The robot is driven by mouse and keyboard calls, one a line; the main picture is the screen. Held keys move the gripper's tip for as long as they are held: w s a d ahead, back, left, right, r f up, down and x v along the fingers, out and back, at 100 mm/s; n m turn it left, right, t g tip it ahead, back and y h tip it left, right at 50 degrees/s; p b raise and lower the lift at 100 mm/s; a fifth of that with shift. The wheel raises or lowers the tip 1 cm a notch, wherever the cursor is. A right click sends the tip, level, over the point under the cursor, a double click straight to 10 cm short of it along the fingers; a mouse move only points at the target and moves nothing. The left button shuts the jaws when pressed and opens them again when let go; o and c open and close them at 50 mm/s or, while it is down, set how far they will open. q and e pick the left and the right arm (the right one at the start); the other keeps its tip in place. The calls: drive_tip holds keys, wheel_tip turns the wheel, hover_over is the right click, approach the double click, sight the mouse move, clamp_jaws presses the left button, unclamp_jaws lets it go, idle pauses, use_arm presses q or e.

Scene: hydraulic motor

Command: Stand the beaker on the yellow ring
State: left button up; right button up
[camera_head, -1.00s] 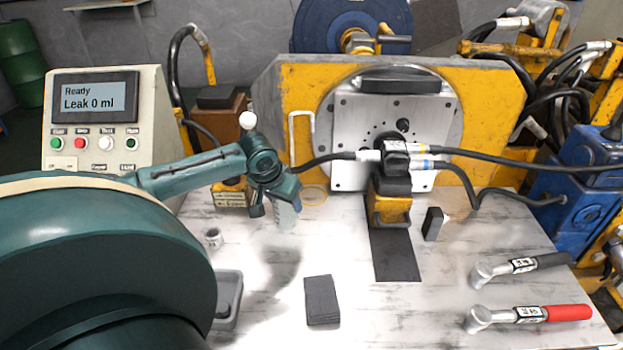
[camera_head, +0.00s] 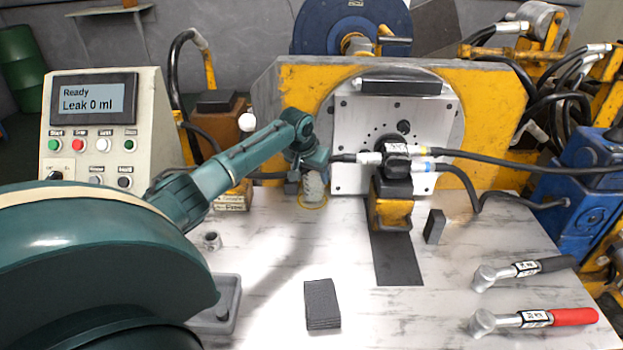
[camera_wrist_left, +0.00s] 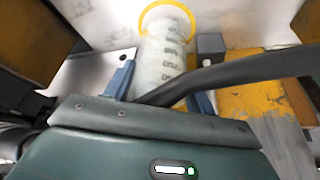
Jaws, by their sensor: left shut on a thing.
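The clear beaker (camera_head: 313,187) with dark markings is held roughly upright in my left gripper (camera_head: 308,170), just left of the motor plate. The yellow ring (camera_head: 325,203) lies on the table right at the beaker's lower end, partly hidden by it. In the left wrist view the beaker (camera_wrist_left: 160,62) sits between the two blue fingers of my left gripper (camera_wrist_left: 160,88). The yellow ring (camera_wrist_left: 168,6) shows around the beaker's far end there. I cannot tell whether the beaker's base touches the ring or table. My right gripper is not in view.
A black hose (camera_head: 270,175) passes close behind my gripper. The motor's silver plate (camera_head: 350,140) and a yellow-black block (camera_head: 391,208) stand to the right. A dark block (camera_head: 322,305) and two wrenches lie in front. Bare table lies left of centre.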

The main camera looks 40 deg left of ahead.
use_arm(q)
drive_tip(key=shift+s+f, duration=0.15)
drive_tip(key=shift+f, duration=0.55)
drive_tip(key=o, duration=1)
drive_tip(key=shift+f, duration=0.15)
drive_tip(key=shift+r, duration=0.35)
drive_tip(key=p+v, duration=0.1)
drive_tip(key=v, duration=1)
drive_tip(key=shift+s+r+p, duration=0.2)
drive_tip(key=shift+r+p, duration=0.05)
drive_tip(key=shift+p, duration=0.15)
